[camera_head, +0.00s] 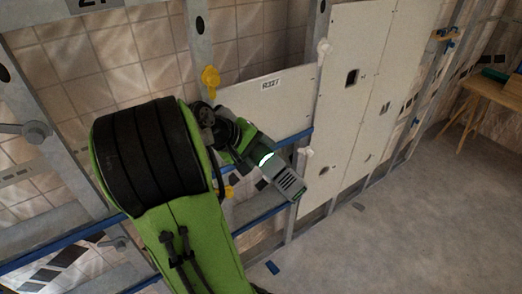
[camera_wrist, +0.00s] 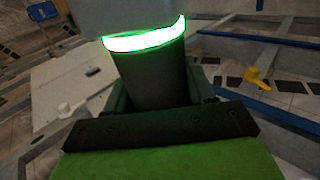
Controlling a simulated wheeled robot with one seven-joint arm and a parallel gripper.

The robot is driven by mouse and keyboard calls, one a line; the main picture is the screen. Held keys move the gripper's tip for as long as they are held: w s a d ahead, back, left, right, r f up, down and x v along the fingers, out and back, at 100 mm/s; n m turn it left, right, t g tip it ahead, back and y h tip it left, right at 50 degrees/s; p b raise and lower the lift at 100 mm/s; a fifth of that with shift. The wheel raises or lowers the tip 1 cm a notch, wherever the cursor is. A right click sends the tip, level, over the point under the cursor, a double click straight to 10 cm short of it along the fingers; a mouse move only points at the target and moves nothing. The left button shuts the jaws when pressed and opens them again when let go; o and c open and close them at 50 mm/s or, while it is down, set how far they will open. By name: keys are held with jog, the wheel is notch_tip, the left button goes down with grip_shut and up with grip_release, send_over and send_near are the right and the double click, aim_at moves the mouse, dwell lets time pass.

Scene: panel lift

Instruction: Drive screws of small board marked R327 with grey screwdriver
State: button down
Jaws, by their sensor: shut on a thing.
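The small board marked R327 (camera_head: 285,100) is a pale panel set against the metal stud frame, left of the large panels in the head view. My gripper (camera_head: 232,140) is in front of its lower left part and is shut on the grey screwdriver (camera_head: 288,184). The screwdriver has a dark handle (camera_wrist: 155,82) and a glowing green ring in the wrist view. Its grey end points down and right in the head view. My arm hides the board's lower left side. The screws are too small to make out.
Yellow clamps (camera_head: 210,78) sit on the frame near the board, one also in the wrist view (camera_wrist: 257,78). Large white panels (camera_head: 352,100) stand to the right. A wooden table (camera_head: 492,92) is at far right. The floor (camera_head: 400,235) is mostly clear.

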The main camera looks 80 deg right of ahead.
jog(key=shift+w+d+r, duration=0.15)
jog(key=shift+w+d, duration=0.2)
jog(key=shift+w, duration=0.05)
dwell(1.8)
dwell(0.7)
jog(key=shift+s+a, duration=1.5)
jog(key=shift+s, duration=0.2)
